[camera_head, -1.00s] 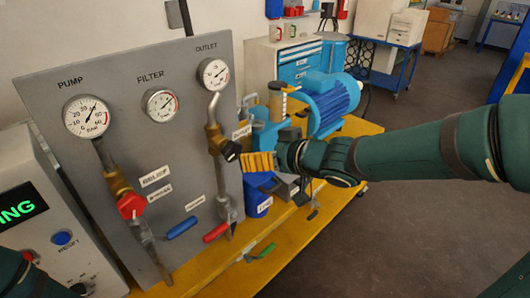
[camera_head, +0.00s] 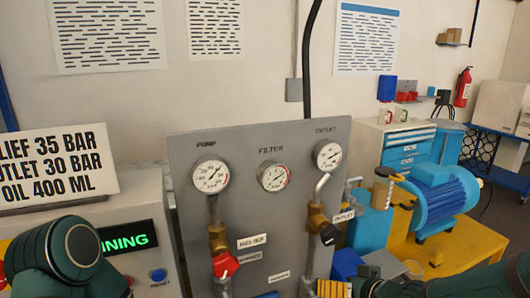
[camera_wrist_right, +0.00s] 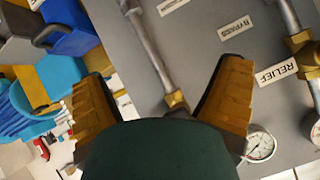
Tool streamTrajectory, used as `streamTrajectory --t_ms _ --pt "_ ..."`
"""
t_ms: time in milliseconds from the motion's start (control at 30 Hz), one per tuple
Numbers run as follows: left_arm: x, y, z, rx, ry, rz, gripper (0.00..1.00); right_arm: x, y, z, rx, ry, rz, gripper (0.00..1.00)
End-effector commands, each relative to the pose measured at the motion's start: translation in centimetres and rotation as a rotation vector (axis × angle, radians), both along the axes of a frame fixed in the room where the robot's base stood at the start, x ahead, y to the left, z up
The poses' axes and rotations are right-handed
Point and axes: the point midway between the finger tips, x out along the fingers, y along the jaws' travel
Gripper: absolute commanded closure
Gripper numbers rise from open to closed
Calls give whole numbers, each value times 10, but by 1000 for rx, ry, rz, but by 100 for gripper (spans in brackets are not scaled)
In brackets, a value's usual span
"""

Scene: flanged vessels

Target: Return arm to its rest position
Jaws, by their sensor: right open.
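My right gripper (camera_head: 333,288) shows at the bottom edge of the head view, with its yellow finger pads just below the outlet valve (camera_head: 318,222). In the right wrist view my right gripper (camera_wrist_right: 164,75) is open, its two yellow fingers wide apart with nothing held. A metal pipe (camera_wrist_right: 155,55) of the grey panel (camera_wrist_right: 205,25) shows between the fingers, behind them; I cannot tell the gap. My right arm (camera_head: 450,285) runs to the lower right corner. My left arm (camera_head: 70,255) is at the lower left; its gripper is out of view.
The grey panel (camera_head: 260,215) carries the pump gauge (camera_head: 210,175), filter gauge (camera_head: 273,176), outlet gauge (camera_head: 327,154) and a red relief valve (camera_head: 226,265). A blue motor (camera_head: 440,200) stands on the yellow bench (camera_head: 480,240) at right. A control box with a green display (camera_head: 125,240) is at left.

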Motion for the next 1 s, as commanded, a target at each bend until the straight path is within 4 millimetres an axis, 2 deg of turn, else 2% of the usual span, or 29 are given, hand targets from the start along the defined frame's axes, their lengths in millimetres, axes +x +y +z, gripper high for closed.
streamTrajectory --t_ms 33,167,300,400,500,600,700,1000 --pt "0 0 0 0 0 0 45 -4 10 -31 16 73 -3 9" --pt "0 0 0 0 0 0 45 -21 30 -96 36 238 -28 9" --pt "0 0 0 0 0 0 45 -54 50 -164 35 427 -50 9" --pt "0 0 0 0 0 0 45 -83 62 -205 21 555 -63 9" --pt "0 0 0 0 0 0 45 -110 71 -235 4 659 -72 9" --pt "0 0 0 0 0 0 45 -131 76 -253 -12 731 -76 9" --pt "0 0 0 0 0 0 45 -142 79 -263 -21 769 -79 9" --pt "0 0 0 0 0 0 45 -145 79 -265 -24 780 -82 9"
